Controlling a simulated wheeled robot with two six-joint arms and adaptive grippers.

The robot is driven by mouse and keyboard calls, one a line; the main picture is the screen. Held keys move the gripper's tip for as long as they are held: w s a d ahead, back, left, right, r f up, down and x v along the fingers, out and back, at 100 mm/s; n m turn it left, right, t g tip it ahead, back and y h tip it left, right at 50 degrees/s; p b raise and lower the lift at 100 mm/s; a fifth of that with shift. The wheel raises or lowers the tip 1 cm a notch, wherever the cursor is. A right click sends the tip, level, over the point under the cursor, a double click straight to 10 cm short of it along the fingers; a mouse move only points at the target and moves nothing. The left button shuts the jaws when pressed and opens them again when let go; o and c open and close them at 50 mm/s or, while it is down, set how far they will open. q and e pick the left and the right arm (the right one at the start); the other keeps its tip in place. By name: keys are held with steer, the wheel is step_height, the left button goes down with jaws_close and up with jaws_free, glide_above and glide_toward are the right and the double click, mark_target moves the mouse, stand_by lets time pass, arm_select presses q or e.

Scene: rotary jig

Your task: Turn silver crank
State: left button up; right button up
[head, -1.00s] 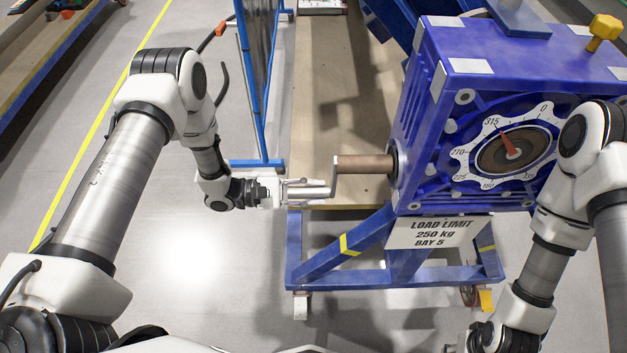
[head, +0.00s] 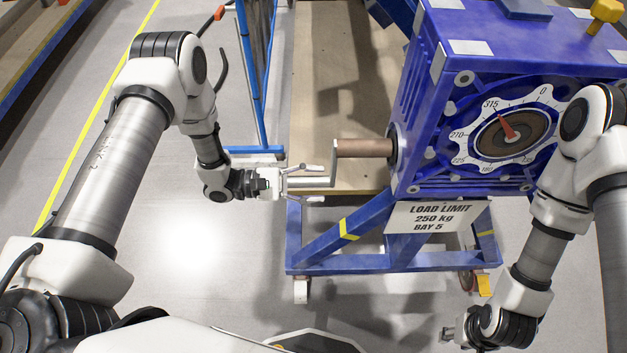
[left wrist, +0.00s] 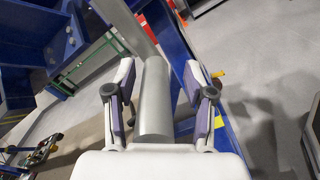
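The silver crank has a bare metal handle (head: 314,182) and a flat arm (head: 335,164) on a brown shaft (head: 365,148) from the left side of the blue gearbox (head: 470,100). My left gripper (head: 312,184) is open, with one finger on each side of the handle. In the left wrist view the handle (left wrist: 155,95) lies between the two spread fingers, with gaps on both sides. The red pointer (head: 506,126) on the gearbox dial points near 315. My right gripper (head: 449,334) is low in the head view, away from the crank; its fingers are too small to read.
A blue stand (head: 345,258) with a load limit sign (head: 432,216) is under the gearbox. A blue-framed mesh panel (head: 258,75) stands behind my left gripper. A yellow knob (head: 605,10) tops the gearbox. The floor (head: 190,250) in front is clear.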

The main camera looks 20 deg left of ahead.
arm_select(q)
steer(key=shift+w+a, duration=0.1)
steer(key=shift+a, duration=0.05)
steer(key=v, duration=1.1)
steer(key=shift+s+a, duration=0.25)
steer(key=shift+a, duration=0.1)
